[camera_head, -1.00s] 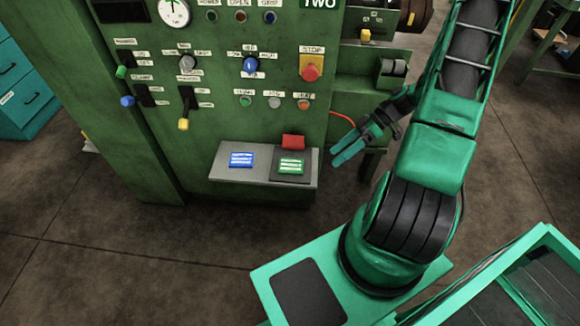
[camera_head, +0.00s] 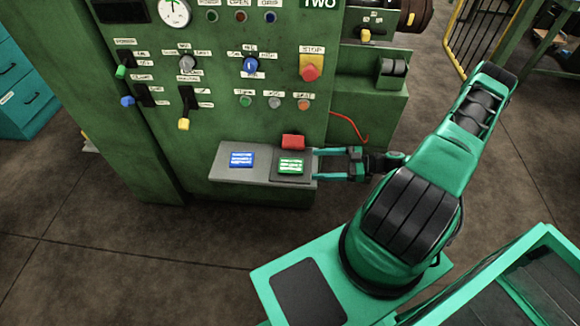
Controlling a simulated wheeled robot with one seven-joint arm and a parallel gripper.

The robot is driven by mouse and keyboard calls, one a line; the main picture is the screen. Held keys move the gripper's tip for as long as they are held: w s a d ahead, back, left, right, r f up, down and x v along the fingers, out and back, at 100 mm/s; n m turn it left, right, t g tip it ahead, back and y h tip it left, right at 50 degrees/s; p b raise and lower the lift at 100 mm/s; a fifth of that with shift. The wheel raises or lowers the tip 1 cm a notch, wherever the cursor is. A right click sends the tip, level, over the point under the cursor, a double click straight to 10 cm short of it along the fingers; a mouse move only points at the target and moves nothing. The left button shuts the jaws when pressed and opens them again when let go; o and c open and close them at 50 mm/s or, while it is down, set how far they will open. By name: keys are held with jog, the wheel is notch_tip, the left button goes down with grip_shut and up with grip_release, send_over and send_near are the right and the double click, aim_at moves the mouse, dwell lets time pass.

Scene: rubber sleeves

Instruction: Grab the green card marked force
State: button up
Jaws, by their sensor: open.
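The green card (camera_head: 290,166) lies on a dark pad at the right end of a grey shelf (camera_head: 222,174) on the green machine. Its white lettering is too small to read. A blue card (camera_head: 241,160) lies to its left on the same shelf. My gripper (camera_head: 317,163) is open and empty, pointing left at the shelf's right edge. Its two fingers are spread, one toward the machine and one toward the front. The fingertips are at or just beside the right edge of the dark pad; whether they touch it I cannot tell.
A red block (camera_head: 293,141) stands just behind the green card. The green machine panel (camera_head: 220,120) with switches and buttons rises behind the shelf. A red cable (camera_head: 352,124) hangs behind my gripper. The floor in front of the shelf is clear.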

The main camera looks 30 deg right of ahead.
aim_at(293, 165)
jog(key=shift+x, duration=4.3)
jog(key=shift+f, duration=0.1)
jog(key=c, duration=1.2)
